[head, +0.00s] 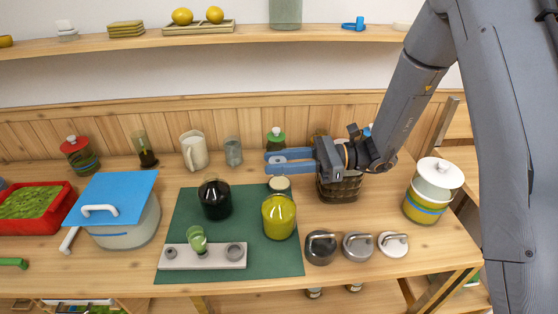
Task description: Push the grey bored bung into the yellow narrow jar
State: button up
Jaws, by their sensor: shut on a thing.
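The yellow jar (279,217) stands upright on the green mat, to the right of a dark jar. A pale round top (279,184) shows at its upper back edge; I cannot tell whether it is the jar's mouth or a separate thing behind. My gripper (273,162) reaches in from the right, with its blue fingers level above and behind the yellow jar, apart from it in the picture. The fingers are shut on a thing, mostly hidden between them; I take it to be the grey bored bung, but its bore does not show.
On the green mat (185,222) stand the dark jar (214,200) and a pale plate (210,262) with grey round pieces or wells and a small green jar (197,243). Three lids (357,246) lie right.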

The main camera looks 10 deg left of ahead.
jog(key=shift+d, duration=0.1)
jog(key=shift+f, duration=0.3)
jog(key=b, duration=0.3)
send_over(280, 198)
jog(key=shift+f, duration=2.8)
jog(key=shift+f+b, duration=0.7)
jog(key=shift+f, duration=0.7)
jog(key=o, duration=1.2)
jog(key=o, duration=0.4)
jog(key=shift+s+f, duration=0.1)
jog(key=shift+v, duration=1.75)
